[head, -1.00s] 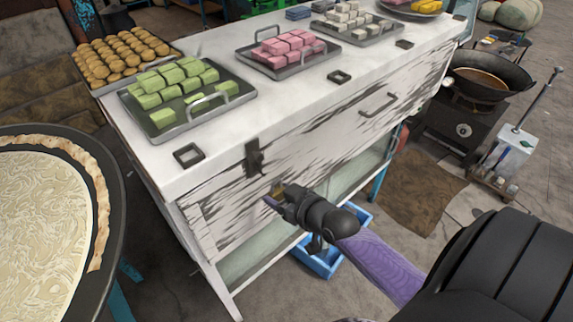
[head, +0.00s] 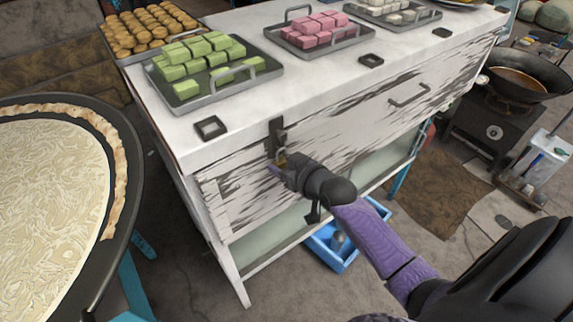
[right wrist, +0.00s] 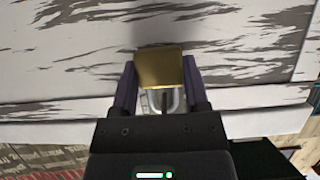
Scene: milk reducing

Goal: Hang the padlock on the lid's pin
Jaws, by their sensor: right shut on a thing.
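My right gripper (head: 279,168) is shut on a brass padlock (right wrist: 160,68), held between its two purple fingers in the right wrist view. The padlock's silver shackle (right wrist: 158,101) shows between the fingers, partly hidden. In the head view the padlock shows small, close to the front of the white cabinet, just below the dark metal hasp (head: 276,138) at the lid's front edge. I cannot tell whether the padlock touches the hasp. The pin itself is too small to make out. My left gripper is not in view.
The worn white cabinet (head: 330,150) carries trays of green sweets (head: 198,65) and pink sweets (head: 312,32). A large round pan (head: 135,170) stands at the left. A blue crate (head: 335,250) sits low beneath the cabinet. A wok (head: 520,82) is at the right.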

